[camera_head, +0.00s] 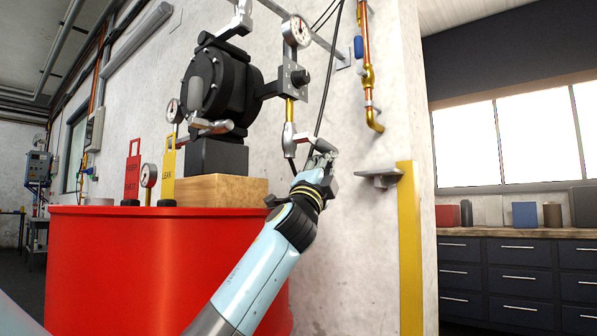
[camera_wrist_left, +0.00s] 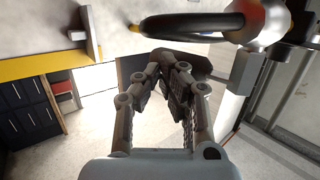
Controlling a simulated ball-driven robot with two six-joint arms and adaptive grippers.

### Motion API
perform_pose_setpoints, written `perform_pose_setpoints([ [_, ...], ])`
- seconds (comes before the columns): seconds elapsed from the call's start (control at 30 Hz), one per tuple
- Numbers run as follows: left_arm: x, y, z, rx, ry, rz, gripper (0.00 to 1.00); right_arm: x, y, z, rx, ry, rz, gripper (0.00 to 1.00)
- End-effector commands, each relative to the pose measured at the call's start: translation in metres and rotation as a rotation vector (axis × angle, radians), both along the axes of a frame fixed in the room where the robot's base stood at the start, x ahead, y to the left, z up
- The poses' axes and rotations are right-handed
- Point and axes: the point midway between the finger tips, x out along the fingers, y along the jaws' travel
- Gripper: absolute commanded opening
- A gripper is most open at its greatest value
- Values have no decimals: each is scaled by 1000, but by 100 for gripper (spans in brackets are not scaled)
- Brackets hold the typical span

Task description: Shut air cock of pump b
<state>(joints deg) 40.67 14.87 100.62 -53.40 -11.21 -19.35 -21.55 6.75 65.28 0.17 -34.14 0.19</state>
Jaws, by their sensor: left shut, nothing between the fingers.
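A black pump (camera_head: 217,85) sits on a dark base and a wooden block above the red drum (camera_head: 160,260). To its right an air line drops from a regulator block to a grey fitting (camera_head: 289,138), which looks like the air cock; a short light lever seems to reach right from it. No label on the pump is readable. My left gripper (camera_head: 322,160) is just below and right of this fitting, and its fingers are shut and empty; contact with the lever cannot be told. The fingers (camera_wrist_left: 177,72) also show in the left wrist view, under a black hose (camera_wrist_left: 190,25). My right gripper is out of view.
A round gauge (camera_head: 296,31) is above the fitting. A grey wall bracket (camera_head: 378,177) and a yellow post (camera_head: 410,250) stand to the right of the gripper. A copper pipe (camera_head: 367,75) runs down the wall. Red and yellow tags stand on the drum.

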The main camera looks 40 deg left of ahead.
Motion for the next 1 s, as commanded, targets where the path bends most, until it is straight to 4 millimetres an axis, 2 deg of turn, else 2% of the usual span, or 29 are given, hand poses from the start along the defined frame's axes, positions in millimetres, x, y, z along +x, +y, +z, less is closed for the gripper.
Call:
perform_pose_setpoints([
  [0.27,4,0,6,-1,0,1,0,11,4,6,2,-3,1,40],
  [1.0,6,0,12,0,0,0,0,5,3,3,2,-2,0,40],
])
